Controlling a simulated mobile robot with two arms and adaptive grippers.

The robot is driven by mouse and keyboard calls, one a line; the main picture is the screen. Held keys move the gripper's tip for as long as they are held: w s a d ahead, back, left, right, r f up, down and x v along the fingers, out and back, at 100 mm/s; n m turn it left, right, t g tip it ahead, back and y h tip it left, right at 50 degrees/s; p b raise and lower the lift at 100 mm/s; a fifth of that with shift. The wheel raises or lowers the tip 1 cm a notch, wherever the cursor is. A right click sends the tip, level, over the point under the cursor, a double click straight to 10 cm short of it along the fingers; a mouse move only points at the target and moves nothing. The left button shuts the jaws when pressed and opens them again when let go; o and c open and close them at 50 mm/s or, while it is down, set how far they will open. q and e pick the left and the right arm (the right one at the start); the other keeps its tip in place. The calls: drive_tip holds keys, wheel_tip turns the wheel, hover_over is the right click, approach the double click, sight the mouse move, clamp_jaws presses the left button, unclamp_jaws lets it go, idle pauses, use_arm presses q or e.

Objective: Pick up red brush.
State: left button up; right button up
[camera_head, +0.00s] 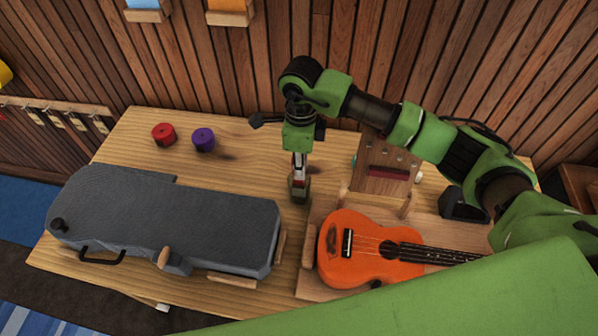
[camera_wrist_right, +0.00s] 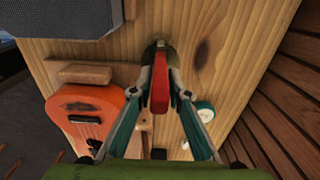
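The red brush (camera_wrist_right: 159,93) stands roughly upright between the fingers of my right gripper (camera_wrist_right: 160,75), with a dark olive part at its far end. In the head view my right gripper (camera_head: 299,168) points down over the middle of the wooden table, with a little red showing between its fingers. The fingers have come together and appear to press on the brush from both sides. The olive part (camera_head: 299,191) below the fingers is at or just above the tabletop; I cannot tell whether it touches. My left gripper is not in view.
The grey instrument case (camera_head: 160,220) lies at left. The orange ukulele (camera_head: 360,262) lies on a wooden board at right. A wooden stand (camera_head: 376,188) is close right of the gripper. A red spool (camera_head: 163,134) and purple spool (camera_head: 203,139) stand at back left, with bare table around them.

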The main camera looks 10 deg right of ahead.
drive_tip(key=f+p, duration=0.2)
drive_tip(key=f, duration=0.2)
drive_tip(key=shift+a+f, duration=0.1)
drive_tip(key=shift+a, duration=0.1)
drive_tip(key=shift+w+f, duration=0.1)
drive_tip(key=shift+f, duration=0.3)
clamp_jaws()
